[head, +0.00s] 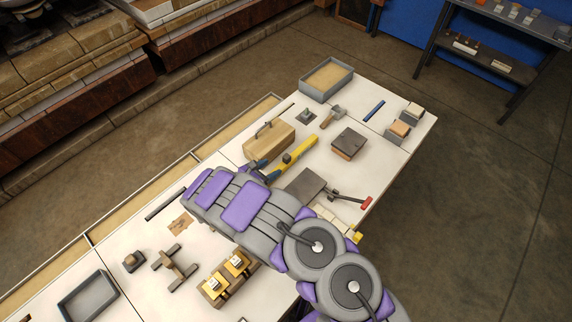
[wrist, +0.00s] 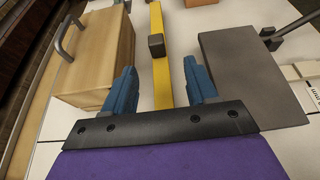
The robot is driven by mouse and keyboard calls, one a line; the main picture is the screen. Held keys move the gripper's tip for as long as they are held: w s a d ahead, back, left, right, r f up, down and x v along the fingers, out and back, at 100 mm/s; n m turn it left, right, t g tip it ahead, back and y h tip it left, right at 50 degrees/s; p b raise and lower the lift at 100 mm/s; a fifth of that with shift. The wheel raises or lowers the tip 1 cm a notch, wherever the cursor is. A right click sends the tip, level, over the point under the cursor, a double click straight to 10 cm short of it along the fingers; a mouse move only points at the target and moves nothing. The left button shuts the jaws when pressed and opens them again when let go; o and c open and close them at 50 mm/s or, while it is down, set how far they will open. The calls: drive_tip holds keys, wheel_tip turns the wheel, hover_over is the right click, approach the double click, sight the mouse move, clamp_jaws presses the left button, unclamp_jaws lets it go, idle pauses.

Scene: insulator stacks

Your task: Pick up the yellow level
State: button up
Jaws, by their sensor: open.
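The yellow level (head: 299,153) is a long, narrow yellow bar with a dark block on it, lying on the white table. In the wrist view the level (wrist: 161,75) runs away from me between my two blue fingertips, with its dark block (wrist: 156,45) beyond them. My gripper (head: 262,169) is at the level's near end in the head view. In the wrist view my gripper (wrist: 160,85) is open, with a finger on each side of the level and visible gaps. The near end of the level is partly hidden by my gripper.
A wooden box with a handle (head: 268,141) stands close left of the level. A dark grey plate (head: 305,185) lies close on the right, with a red-ended hammer (head: 350,200) beside it.

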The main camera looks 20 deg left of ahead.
sight(284, 158)
drive_tip(key=x, duration=0.5)
drive_tip(key=shift+w+d+f+b, duration=0.15)
drive_tip(key=shift+w+b, duration=0.1)
drive_tip(key=shift+b, duration=0.15)
drive_tip(key=shift+w+a+r+b+x, duration=0.1)
drive_tip(key=shift+r+b+x, duration=0.1)
drive_tip(key=shift+x, duration=0.75)
drive_tip(key=shift+w+a+r+b+x, duration=0.1)
drive_tip(key=shift+b+x, duration=0.15)
drive_tip(key=shift+x, duration=0.75)
drive_tip(key=shift+w+a+r+b+x, duration=0.1)
drive_tip(key=shift+b+x, duration=0.1)
drive_tip(key=shift+x, duration=0.75)
clamp_jaws()
